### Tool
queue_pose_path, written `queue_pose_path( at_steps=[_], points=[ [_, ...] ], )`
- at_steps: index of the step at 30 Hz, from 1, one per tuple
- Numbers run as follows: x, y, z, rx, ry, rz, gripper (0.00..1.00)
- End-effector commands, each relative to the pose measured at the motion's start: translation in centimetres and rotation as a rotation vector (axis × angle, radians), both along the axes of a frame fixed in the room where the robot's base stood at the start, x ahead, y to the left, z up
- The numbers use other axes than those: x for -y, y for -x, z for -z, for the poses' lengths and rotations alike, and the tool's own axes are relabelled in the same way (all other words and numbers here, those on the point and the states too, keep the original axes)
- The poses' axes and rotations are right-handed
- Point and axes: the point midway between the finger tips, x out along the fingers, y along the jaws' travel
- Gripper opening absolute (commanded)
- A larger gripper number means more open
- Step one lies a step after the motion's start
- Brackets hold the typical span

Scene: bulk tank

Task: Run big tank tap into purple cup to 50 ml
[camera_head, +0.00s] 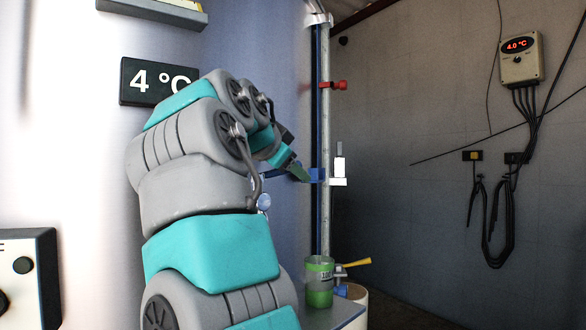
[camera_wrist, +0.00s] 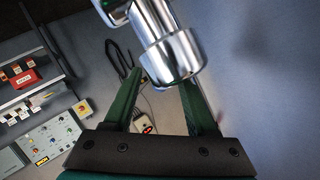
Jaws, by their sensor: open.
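My gripper (camera_wrist: 163,105) is open, with its two dark green fingers apart in the wrist view. A shiny metal cylinder (camera_wrist: 172,60) reaches down from the top between the camera and the fingers; I cannot tell whether they touch. In the head view my gripper (camera_head: 301,173) is beside the upright pipe (camera_head: 325,120), near a white block. I see no purple cup. The big tank's pale curved wall (camera_head: 285,60) is behind my arm.
A red lever (camera_head: 335,85) sticks out from the pipe higher up. A controller reading 4.0 °C (camera_head: 520,58) hangs on the grey wall with loose cables. The wrist view shows a control panel (camera_wrist: 50,140) and a red box (camera_wrist: 26,78).

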Motion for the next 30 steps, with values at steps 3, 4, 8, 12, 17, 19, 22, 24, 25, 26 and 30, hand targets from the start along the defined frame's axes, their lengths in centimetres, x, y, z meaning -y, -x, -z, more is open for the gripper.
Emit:
queue_pose_path(
  at_steps=[3, 4, 8, 12, 17, 19, 22, 24, 25, 26, 30],
  points=[
    [0.07, -0.36, 0.14, 0.000, 0.000, -0.002, 0.57],
    [0.09, -0.40, 0.14, 0.001, 0.000, -0.002, 0.57],
    [0.10, -0.44, 0.15, 0.001, 0.000, -0.002, 0.57],
    [0.10, -0.45, 0.15, 0.001, 0.001, -0.002, 0.50],
    [0.10, -0.45, 0.15, 0.001, 0.001, -0.002, 0.32],
    [0.10, -0.45, 0.15, 0.001, 0.001, -0.002, 0.24],
    [0.10, -0.46, 0.16, 0.001, 0.001, -0.002, 0.13],
    [0.10, -0.46, 0.16, 0.001, 0.001, -0.002, 0.05],
    [0.11, -0.45, 0.17, 0.001, 0.001, -0.002, 0.02],
    [0.11, -0.45, 0.17, 0.001, 0.001, -0.002, 0.00],
    [0.10, -0.45, 0.18, 0.001, 0.001, -0.002, 0.00]
  ],
)
